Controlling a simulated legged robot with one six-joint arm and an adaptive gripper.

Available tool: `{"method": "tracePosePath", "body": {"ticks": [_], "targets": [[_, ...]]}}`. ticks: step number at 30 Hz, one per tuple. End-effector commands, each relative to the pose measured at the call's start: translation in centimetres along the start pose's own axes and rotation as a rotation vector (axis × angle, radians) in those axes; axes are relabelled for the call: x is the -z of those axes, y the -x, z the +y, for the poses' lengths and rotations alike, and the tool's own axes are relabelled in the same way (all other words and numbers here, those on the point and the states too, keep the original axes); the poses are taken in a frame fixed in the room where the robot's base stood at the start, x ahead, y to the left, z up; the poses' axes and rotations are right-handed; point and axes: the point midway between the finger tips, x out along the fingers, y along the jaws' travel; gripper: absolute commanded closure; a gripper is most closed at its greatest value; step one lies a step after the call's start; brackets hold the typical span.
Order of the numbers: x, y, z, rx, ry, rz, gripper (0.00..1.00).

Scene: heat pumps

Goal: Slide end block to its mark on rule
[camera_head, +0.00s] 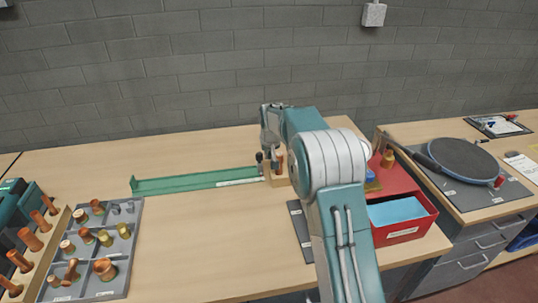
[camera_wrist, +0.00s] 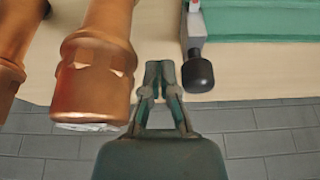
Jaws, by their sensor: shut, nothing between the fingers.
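The green rule (camera_head: 195,183) lies on the bench left of my arm, with a white strip (camera_head: 240,181) near its right end. It also shows in the wrist view (camera_wrist: 265,25). At that end, a grey end block (camera_wrist: 193,25) with a black knob (camera_wrist: 198,75) sits against the rule. The knob shows small in the head view (camera_head: 259,157). My gripper (camera_wrist: 160,70) is shut and empty, with the knob to its right in the wrist view and a gap between them. In the head view my arm mostly hides the gripper. I cannot make out the mark.
Large copper fittings (camera_wrist: 97,65) stand close left of my gripper in the wrist view. A grey tray of fittings (camera_head: 125,215) is at the left. A red box (camera_head: 428,215) and a round dark plate (camera_head: 463,160) are at the right. The bench in front of the rule is clear.

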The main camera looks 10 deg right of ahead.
Motion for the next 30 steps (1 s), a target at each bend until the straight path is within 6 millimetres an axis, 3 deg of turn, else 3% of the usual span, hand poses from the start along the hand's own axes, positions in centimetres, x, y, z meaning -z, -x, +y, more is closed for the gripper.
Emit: {"method": "tracePosePath", "body": {"ticks": [30], "targets": [[0.0, 0.0, -2.7, 0.0, 0.002, 0.0, 1.0]]}}
